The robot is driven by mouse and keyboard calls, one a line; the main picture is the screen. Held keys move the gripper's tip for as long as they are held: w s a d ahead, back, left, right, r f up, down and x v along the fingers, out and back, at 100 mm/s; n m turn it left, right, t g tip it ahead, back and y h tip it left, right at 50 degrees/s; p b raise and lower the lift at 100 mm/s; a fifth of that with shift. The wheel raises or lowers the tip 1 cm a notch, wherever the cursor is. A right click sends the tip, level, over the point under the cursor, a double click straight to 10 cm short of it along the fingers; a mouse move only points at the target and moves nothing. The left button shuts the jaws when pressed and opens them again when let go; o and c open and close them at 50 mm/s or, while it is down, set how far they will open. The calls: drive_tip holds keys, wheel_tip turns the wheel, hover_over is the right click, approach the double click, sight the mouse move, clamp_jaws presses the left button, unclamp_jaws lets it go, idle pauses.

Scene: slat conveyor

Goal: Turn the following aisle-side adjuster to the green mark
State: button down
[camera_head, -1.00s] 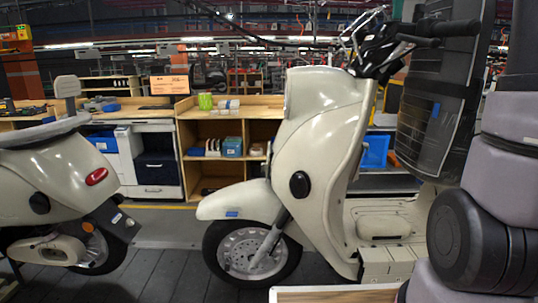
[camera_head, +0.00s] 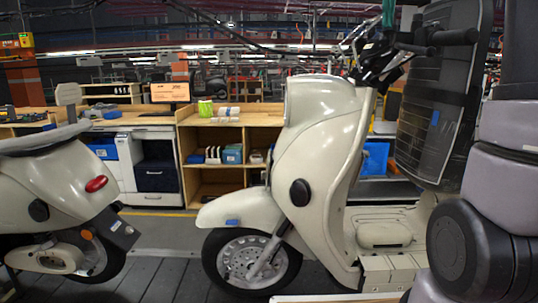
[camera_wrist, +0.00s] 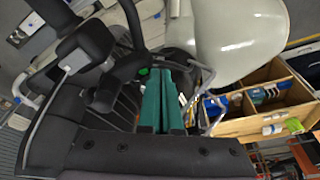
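A cream scooter (camera_head: 325,145) stands at the centre right of the head view, its front to the left. Its dark handlebar (camera_head: 380,58) is at the top, and a black round part (camera_head: 300,192) is on its front side. I cannot tell which part is the adjuster. My gripper's teal fingers (camera_wrist: 162,98) lie side by side, with nothing visible between them. The teal end also shows just above the handlebar in the head view (camera_head: 388,12). A small bright green spot (camera_wrist: 144,71) is beside the fingertips, near the black handlebar parts; whether they touch is unclear.
A second cream scooter (camera_head: 50,200) shows its rear at the left. A wooden shelf (camera_head: 222,125) with small boxes and a green item stands behind. A dark panel (camera_head: 437,95) rises close to the handlebar's right. Dark slatted floor (camera_head: 165,278) lies between the scooters.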

idle(0.3)
wheel_tip(320, 180, up, 6)
drive_tip(key=shift+s+a, duration=0.25)
drive_tip(key=shift+s, duration=0.1)
idle(0.4)
drive_tip(key=shift+d, duration=0.1)
drive_tip(key=d+f+n, duration=0.1)
drive_tip(key=f+n, duration=0.1)
drive_tip(key=d+f+n+y, duration=0.1)
drive_tip(key=f+n, duration=0.1)
drive_tip(key=s+d+f+n, duration=0.1)
drive_tip(key=f+n, duration=0.1)
drive_tip(key=shift+d, duration=0.25)
idle(0.6)
